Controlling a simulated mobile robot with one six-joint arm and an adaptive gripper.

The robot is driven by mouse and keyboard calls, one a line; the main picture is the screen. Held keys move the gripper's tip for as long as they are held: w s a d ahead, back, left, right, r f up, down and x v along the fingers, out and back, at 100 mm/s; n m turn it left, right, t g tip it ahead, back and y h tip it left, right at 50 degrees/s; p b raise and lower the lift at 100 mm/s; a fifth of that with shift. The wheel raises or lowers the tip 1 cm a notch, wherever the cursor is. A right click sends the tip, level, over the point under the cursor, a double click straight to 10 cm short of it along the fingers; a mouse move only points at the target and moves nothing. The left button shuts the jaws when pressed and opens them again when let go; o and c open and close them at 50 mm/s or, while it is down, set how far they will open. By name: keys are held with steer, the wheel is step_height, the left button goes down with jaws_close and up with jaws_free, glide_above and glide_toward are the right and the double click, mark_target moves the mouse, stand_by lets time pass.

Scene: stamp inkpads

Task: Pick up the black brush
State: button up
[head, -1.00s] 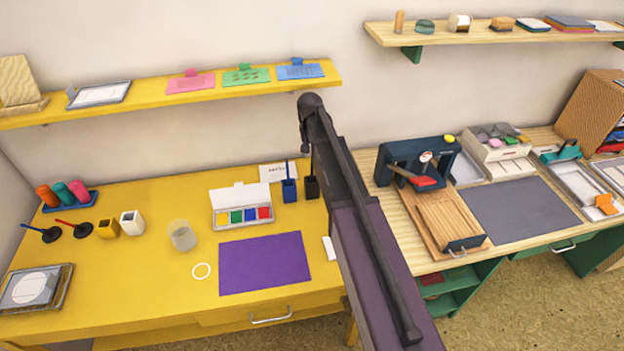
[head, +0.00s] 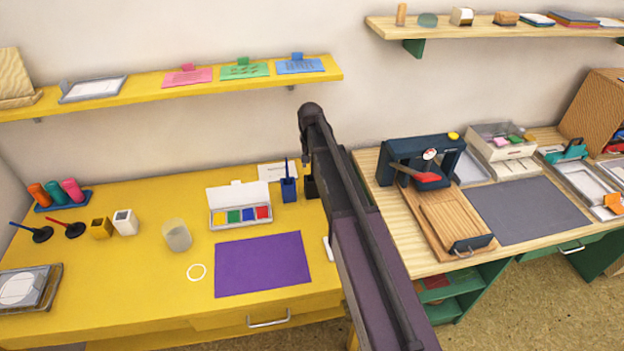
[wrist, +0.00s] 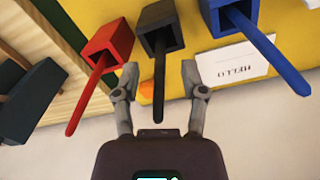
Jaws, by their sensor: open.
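The black brush (wrist: 159,90) stands in a square black holder (wrist: 156,15) in the wrist view, its handle pointing toward my palm. My gripper (wrist: 161,70) is open, with one finger on each side of the black handle. I see a gap on both sides, and no contact. In the head view, my arm hides the gripper and most of the brush; part of the black holder (head: 311,188) shows beside the arm.
A red brush (wrist: 88,95) in a red holder (wrist: 108,40) is close on the left. A blue brush (wrist: 268,55) in a blue holder (wrist: 215,15) is on the right, by a white HELLO card (wrist: 232,68). The yellow table (head: 120,275) has free room at front.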

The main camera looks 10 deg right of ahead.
stand_by(0.4)
jaws_close()
steer(key=shift+r, duration=0.15)
step_height(320, 180, up, 10)
steer(key=p, duration=1)
stand_by(0.8)
